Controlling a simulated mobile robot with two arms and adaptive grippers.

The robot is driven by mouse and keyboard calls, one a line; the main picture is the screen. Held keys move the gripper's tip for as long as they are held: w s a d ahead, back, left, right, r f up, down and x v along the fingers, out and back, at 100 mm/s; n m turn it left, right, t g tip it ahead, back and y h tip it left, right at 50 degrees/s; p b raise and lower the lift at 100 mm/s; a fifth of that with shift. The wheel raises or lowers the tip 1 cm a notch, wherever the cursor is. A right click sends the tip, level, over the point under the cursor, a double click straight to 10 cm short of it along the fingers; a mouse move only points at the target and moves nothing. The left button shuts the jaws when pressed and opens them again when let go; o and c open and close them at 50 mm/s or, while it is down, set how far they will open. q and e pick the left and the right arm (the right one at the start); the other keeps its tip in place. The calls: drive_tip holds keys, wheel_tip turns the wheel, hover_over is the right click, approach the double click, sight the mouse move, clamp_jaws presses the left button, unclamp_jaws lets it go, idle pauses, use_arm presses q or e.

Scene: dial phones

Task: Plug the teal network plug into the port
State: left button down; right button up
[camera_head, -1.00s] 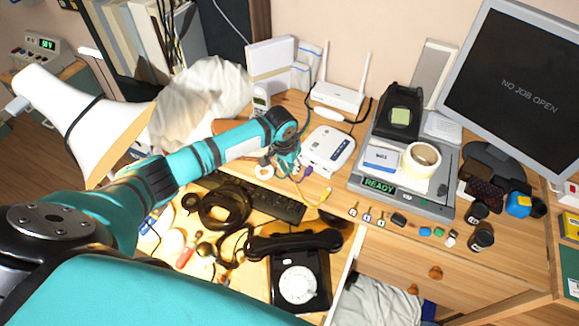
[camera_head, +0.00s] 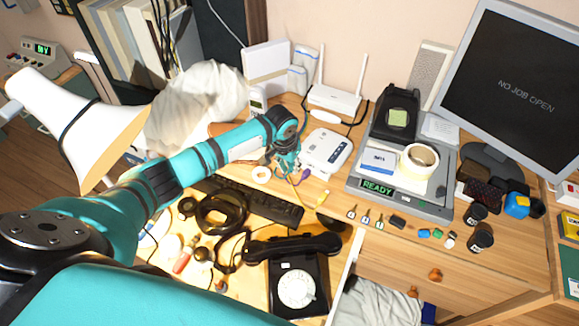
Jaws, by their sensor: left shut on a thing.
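My left gripper (camera_head: 287,168) is over the desk, just left of a small white network box (camera_head: 326,150). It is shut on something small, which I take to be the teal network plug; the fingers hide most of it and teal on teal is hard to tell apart. A purple plug (camera_head: 305,175) and a yellow plug (camera_head: 323,197) lie on the desk to the right of and below the gripper. The port itself is too small to make out, and I see no plug seated in it. My right gripper is not in view.
A white router (camera_head: 335,99) with two antennas stands behind the box. A black keyboard (camera_head: 250,200), a headset (camera_head: 222,211) and a black dial phone (camera_head: 296,284) lie in front. A grey scale (camera_head: 405,202) reading READY stands to the right.

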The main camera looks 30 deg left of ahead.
use_arm(q)
drive_tip(key=shift+w, duration=0.1)
drive_tip(key=c, duration=1.2)
unclamp_jaws()
drive_tip(key=shift+o, duration=0.2)
drive_tip(key=shift+r, duration=0.1)
wheel_tip(320, 180, up, 12)
drive_tip(key=s, duration=0.2)
drive_tip(key=shift+s+f, duration=0.15)
drive_tip(key=shift+f, duration=0.05)
drive_tip(key=shift+a, duration=0.1)
